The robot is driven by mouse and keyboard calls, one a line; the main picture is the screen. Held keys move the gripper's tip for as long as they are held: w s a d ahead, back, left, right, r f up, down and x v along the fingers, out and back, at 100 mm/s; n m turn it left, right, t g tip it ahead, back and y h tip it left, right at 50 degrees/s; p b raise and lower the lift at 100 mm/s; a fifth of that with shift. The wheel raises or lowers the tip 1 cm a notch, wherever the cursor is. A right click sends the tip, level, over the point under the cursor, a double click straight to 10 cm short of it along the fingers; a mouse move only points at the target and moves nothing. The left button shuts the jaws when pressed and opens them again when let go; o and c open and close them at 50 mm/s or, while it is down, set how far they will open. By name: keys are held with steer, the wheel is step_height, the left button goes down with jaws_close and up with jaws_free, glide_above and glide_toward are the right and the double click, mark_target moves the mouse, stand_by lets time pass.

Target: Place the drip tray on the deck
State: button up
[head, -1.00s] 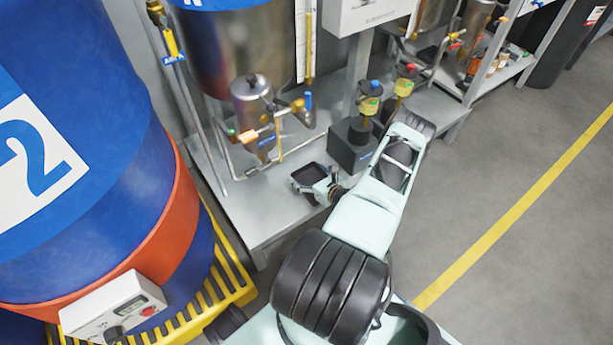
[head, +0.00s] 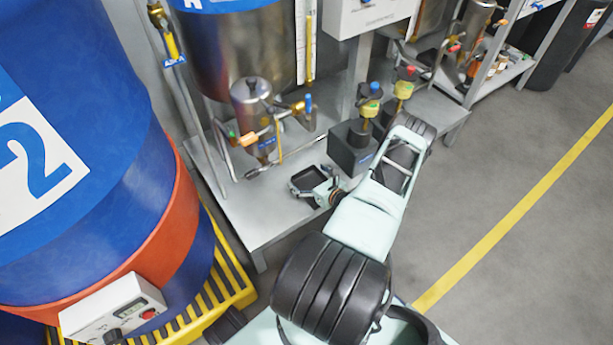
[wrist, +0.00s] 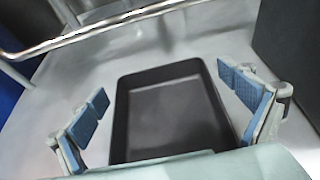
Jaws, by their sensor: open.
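The drip tray (head: 305,178) is a small dark, shallow rectangular tray on the grey metal deck (head: 262,217), near the deck's front edge. In the wrist view the tray (wrist: 168,112) lies between the two blue-padded fingers of my gripper (wrist: 165,115). The fingers are spread, with a gap between each pad and the tray's side walls. The tray's near edge is hidden by my gripper's body. In the head view my gripper (head: 322,190) is at the tray's right side, partly hidden by its own wrist.
A black block (head: 351,150) stands on the deck just right of the tray. A thin metal pipe (wrist: 120,20) runs behind the tray. A steel vessel (head: 252,105) with valves stands behind. A blue drum (head: 90,130) on a yellow pallet (head: 232,262) is at left.

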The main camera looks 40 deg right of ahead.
steer(key=p+v, duration=0.3)
steer(key=v, duration=0.7)
steer(key=shift+s+r+p, duration=0.1)
steer(key=shift+r+p, duration=0.1)
steer(key=shift+p, duration=0.1)
steer(key=shift+s+r, duration=0.15)
steer(key=shift+s, duration=0.5)
steer(key=shift+a, duration=0.1)
